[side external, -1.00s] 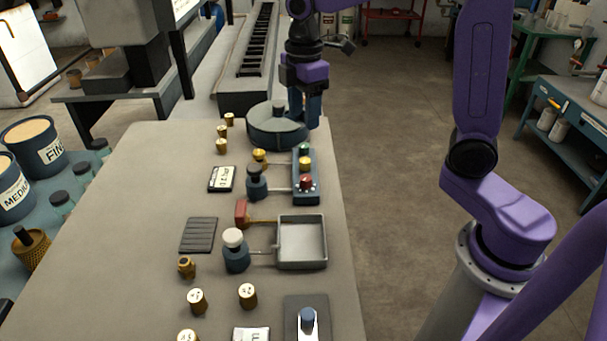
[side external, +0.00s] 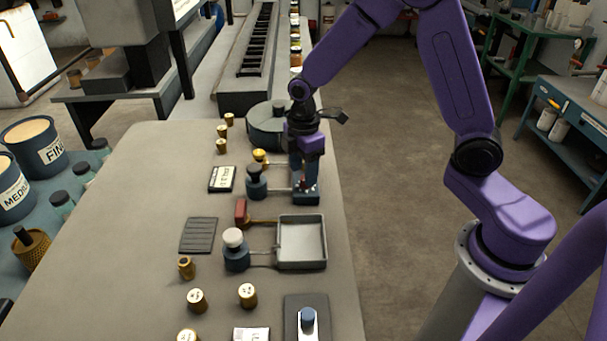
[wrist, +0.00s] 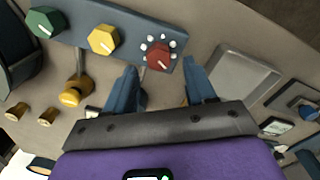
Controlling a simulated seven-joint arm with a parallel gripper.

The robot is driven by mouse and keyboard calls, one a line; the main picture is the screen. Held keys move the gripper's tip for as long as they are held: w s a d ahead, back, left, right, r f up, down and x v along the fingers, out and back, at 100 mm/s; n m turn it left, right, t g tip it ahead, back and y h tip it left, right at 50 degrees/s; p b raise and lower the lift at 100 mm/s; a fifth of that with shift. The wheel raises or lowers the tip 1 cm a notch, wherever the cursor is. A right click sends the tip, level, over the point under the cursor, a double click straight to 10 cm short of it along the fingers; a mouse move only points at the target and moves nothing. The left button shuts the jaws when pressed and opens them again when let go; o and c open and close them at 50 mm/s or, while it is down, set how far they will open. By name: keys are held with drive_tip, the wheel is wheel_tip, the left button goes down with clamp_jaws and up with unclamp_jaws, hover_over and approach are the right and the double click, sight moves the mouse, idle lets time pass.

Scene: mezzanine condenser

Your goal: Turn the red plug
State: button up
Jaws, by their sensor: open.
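The red plug (side external: 305,183) is a small red knob at the near end of a blue block (side external: 309,199) on the bench. In the wrist view the red plug (wrist: 158,56) has a white pointer line and a ring of white dots around part of it. My gripper (side external: 304,180) is above the block, fingers pointing down. In the wrist view my gripper (wrist: 162,75) has its two blue fingers apart, one on each side of the red plug. I cannot tell whether they touch it. The gripper and its fingers hide most of the block in the side view.
A yellow knob (wrist: 103,39) and a green knob (wrist: 46,22) sit on the same block. A grey tray (side external: 302,263) lies nearer the camera, a round grey drum (side external: 268,138) farther away. A dark-capped post (side external: 255,184) stands just left of the block.

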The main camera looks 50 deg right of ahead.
drive_tip(key=shift+f, duration=1.15)
clamp_jaws()
drive_tip(key=shift+m, duration=0.4)
drive_tip(key=m, duration=0.5)
drive_tip(key=shift+w+d+m, duration=0.1)
drive_tip(key=shift+w+m, duration=0.05)
drive_tip(key=shift+m, duration=0.15)
drive_tip(key=m, duration=0.5)
drive_tip(key=shift+w+d, duration=0.1)
drive_tip(key=shift+d, duration=0.05)
drive_tip(key=shift+m, duration=0.3)
